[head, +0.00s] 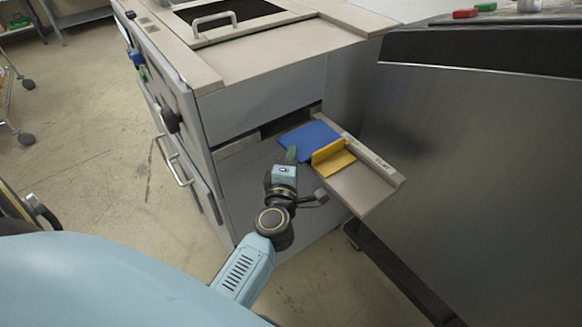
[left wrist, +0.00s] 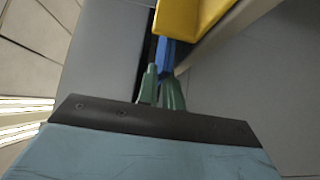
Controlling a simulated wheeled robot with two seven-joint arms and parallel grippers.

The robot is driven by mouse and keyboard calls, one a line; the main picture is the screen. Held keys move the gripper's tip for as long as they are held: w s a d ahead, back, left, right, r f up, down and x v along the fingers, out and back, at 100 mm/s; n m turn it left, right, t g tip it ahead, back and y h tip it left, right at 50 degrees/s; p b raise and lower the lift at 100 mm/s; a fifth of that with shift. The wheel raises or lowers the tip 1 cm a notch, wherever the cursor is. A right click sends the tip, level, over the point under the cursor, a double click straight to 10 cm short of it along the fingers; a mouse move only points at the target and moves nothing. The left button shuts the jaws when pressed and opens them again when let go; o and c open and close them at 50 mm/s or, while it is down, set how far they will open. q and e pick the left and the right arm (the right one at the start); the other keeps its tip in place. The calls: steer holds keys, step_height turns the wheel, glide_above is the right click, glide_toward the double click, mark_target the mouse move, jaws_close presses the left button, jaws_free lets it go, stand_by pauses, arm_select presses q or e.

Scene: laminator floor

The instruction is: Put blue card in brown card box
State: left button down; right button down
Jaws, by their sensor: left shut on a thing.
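The blue card (head: 308,138) lies flat at the inner end of a beige tray that sticks out of the machine. In the left wrist view its edge (left wrist: 165,57) shows between the green fingertips. My left gripper (head: 291,154) is shut on the near edge of the blue card. My right gripper is not in view. I cannot make out a brown card box in either view.
A yellow bracket (head: 334,158) stands on the beige tray (head: 365,192), right beside the blue card; it is close ahead in the left wrist view (left wrist: 185,18). The beige machine (head: 262,99) rises behind. A dark metal cabinet (head: 480,150) stands at right.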

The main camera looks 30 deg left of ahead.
arm_select(q)
steer(key=shift+f, duration=0.65)
steer(key=c, duration=1.6)
jaws_free()
steer(key=shift+o, duration=0.2)
steer(key=shift+f, duration=0.1)
steer(key=b+v, duration=0.2)
steer(key=v, duration=1.1)
steer(key=shift+s, duration=0.15)
